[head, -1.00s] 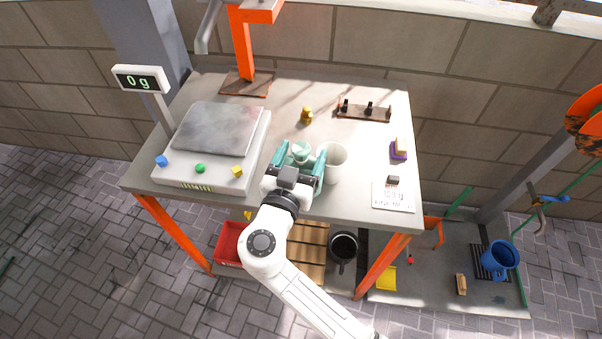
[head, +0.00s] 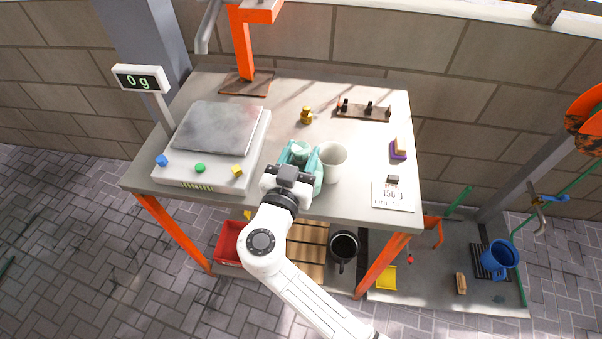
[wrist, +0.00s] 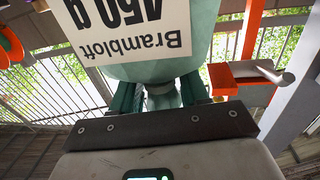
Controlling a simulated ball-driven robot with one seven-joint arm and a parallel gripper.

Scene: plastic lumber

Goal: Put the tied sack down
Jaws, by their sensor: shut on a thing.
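The tied sack (head: 298,150) is pale teal and stands at the front middle of the table, between the scale and a white cup. It also shows large in the wrist view, with a white label (wrist: 130,30) reading "Brambloft 450 g" upside down. My gripper (head: 303,160) is shut on the sack; in the wrist view its teal fingers (wrist: 158,95) close on the sack's narrow neck. The hand hides much of the sack in the head view, so I cannot tell whether its base touches the table.
The scale (head: 215,140) at left has blue, green and yellow buttons; its display (head: 140,79) reads 0 g. The white cup (head: 332,165) is close right of the sack. A card (head: 393,198), a brass weight (head: 306,116) and a peg rack (head: 364,110) are farther off. The table's back middle is clear.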

